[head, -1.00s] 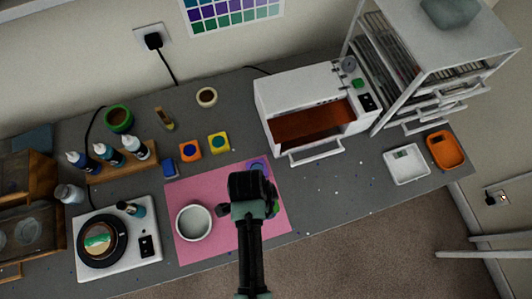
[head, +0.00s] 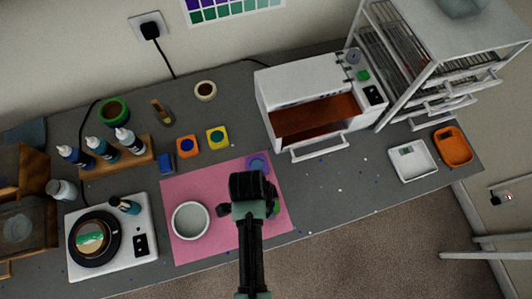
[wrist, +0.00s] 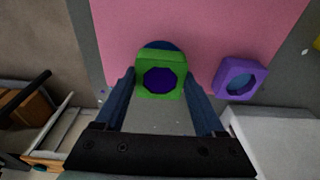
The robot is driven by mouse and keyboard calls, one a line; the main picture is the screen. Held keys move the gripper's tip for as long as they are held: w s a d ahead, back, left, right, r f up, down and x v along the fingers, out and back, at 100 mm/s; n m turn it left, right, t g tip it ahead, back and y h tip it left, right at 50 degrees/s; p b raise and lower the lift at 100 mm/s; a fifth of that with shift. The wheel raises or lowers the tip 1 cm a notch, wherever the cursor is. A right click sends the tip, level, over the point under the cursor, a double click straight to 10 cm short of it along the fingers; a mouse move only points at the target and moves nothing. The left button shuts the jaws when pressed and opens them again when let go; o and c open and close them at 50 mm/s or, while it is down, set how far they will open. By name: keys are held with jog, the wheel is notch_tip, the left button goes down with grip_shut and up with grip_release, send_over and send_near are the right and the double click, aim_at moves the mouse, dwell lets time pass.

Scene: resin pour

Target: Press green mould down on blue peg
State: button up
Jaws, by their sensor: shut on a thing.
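The green mould (wrist: 144,88) is a squarish block with an octagonal opening. My gripper (wrist: 159,80) is shut on it, one finger on each side. Dark blue-purple shows inside the opening; I cannot tell whether it is the peg or the mould's interior. A blue rounded edge (wrist: 158,45) shows just beyond the mould, over the pink mat (wrist: 205,25), and may belong to the blue peg. How far the mould sits on it is unclear. In the head view my arm hides most of this, with only a sliver of green (head: 276,208) at its right.
A purple mould (wrist: 257,73) stands close to the right of the green one. A grey-white bowl (head: 191,221) is on the mat's left part. Orange (head: 187,147) and yellow (head: 217,138) moulds stand behind the mat. A white oven (head: 313,95) with an open front is behind right.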

jog(key=shift+f+b, duration=0.45)
jog(key=shift+f, duration=0.3)
dwell(1.5)
dwell(0.6)
jog(key=o, duration=1.2)
jog(key=shift+o, duration=0.2)
notch_tip(320, 180, up, 8)
jog(key=p, duration=0.8)
